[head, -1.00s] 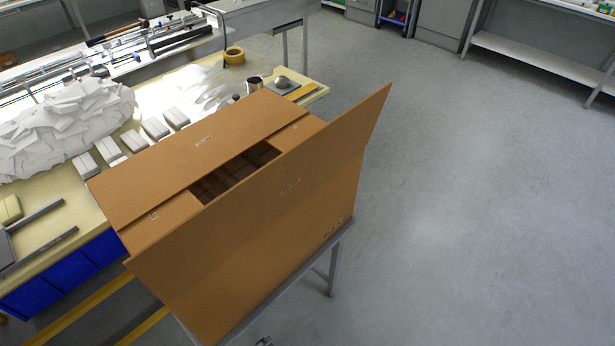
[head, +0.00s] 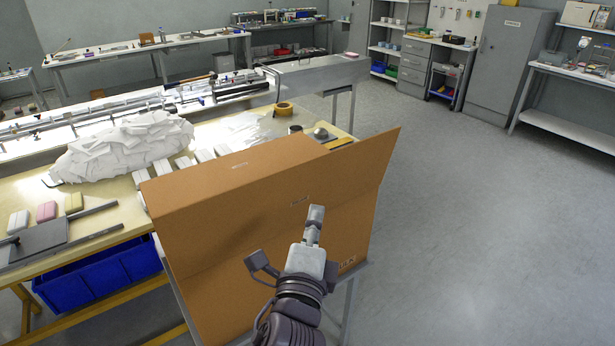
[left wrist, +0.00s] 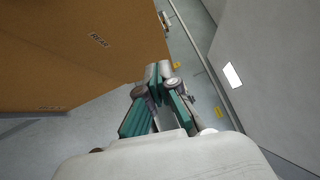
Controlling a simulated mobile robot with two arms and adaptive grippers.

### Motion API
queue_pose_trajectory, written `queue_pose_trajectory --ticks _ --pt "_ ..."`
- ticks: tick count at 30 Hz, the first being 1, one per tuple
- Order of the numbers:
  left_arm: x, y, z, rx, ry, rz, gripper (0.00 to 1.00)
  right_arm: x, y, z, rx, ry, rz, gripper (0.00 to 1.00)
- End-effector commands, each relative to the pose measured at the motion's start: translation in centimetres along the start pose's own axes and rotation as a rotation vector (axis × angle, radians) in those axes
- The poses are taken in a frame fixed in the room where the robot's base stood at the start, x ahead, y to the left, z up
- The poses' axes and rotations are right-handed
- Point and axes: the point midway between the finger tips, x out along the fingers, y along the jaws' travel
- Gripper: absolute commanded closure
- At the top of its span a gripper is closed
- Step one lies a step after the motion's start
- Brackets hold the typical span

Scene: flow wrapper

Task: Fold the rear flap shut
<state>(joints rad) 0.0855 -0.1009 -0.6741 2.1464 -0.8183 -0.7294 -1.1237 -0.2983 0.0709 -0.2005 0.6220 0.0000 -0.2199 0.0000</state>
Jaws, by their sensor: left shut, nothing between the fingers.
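The large brown cardboard box (head: 215,305) stands on a metal stand. Its near long flap (head: 352,175) is raised and leans outward, hiding the opening in the head view now. My left gripper (head: 316,215) is shut and empty, pointing up in front of the box's near side, right of its middle. In the left wrist view, its closed fingertips (left wrist: 160,70) are near the edge of a brown panel (left wrist: 60,65) labelled REAR. I cannot tell whether they touch it. My right gripper is out of view.
A workbench stands behind and left, with a heap of white packs (head: 125,150), a tape roll (head: 283,108) and a blue bin (head: 100,272) below. Grey floor right of the box is open. A grey cabinet (head: 510,60) stands at the back.

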Motion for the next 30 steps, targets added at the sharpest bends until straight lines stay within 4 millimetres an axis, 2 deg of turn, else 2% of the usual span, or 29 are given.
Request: queue_pose_trajectory --ticks 3,10,12,19,30 --pt "2.7 -0.4 0.0 0.001 0.0 -0.001 1.0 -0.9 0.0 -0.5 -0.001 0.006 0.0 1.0" --pt "7.6 -0.3 0.0 0.0 0.0 0.0 1.0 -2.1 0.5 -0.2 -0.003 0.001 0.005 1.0" --pt "8.4 -0.3 0.9 0.002 -0.001 0.001 1.0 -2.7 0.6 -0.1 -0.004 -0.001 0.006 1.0" --pt "10.1 -0.1 2.5 -0.001 0.001 0.001 1.0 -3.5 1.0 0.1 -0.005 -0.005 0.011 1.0" --pt "10.3 0.1 2.8 -0.003 0.002 0.001 1.0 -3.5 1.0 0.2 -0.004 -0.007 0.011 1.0"
